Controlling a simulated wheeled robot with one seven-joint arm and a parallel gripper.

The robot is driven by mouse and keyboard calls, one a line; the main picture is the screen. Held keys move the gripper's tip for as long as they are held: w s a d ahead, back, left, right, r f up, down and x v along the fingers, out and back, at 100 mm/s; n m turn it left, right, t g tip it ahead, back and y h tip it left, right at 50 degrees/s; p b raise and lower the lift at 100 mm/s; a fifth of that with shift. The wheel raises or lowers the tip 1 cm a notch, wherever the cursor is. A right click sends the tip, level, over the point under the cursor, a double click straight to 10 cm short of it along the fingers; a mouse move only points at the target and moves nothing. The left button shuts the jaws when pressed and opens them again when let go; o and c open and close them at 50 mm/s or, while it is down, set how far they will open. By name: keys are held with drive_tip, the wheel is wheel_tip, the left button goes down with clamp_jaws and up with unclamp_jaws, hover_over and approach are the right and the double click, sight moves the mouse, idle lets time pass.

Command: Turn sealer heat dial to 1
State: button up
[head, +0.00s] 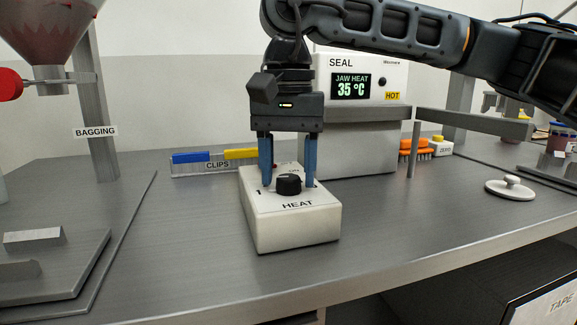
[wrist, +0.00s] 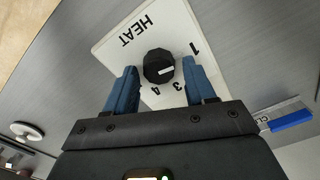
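The heat dial is a black knob (head: 289,185) on top of a white box labelled HEAT (head: 292,225). In the wrist view the knob (wrist: 158,64) has a short white mark on its lower right part. The printed numbers 1, 3 and 4 show around it; a 2 is not visible. I cannot tell exactly which number the mark points at. My gripper (head: 288,183) is open over the box, pointing down. In the wrist view its blue fingers (wrist: 161,72) stand on either side of the knob, apart from it.
The sealer (head: 360,110) behind the box displays JAW HEAT 35 °C and has an orange HOT label. A clips tray (head: 215,166) lies behind left. A round lidded piece (head: 510,188) sits on the right. The counter in front is mostly clear.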

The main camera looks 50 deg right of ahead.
sight(290, 176)
drive_tip(key=shift+o, duration=0.5)
drive_tip(key=shift+r, duration=0.1)
wheel_tip(290, 176, up, 8)
drive_tip(key=shift+f+p, duration=0.2)
drive_tip(key=shift+p, duration=0.45)
drive_tip(key=shift+s, duration=0.15)
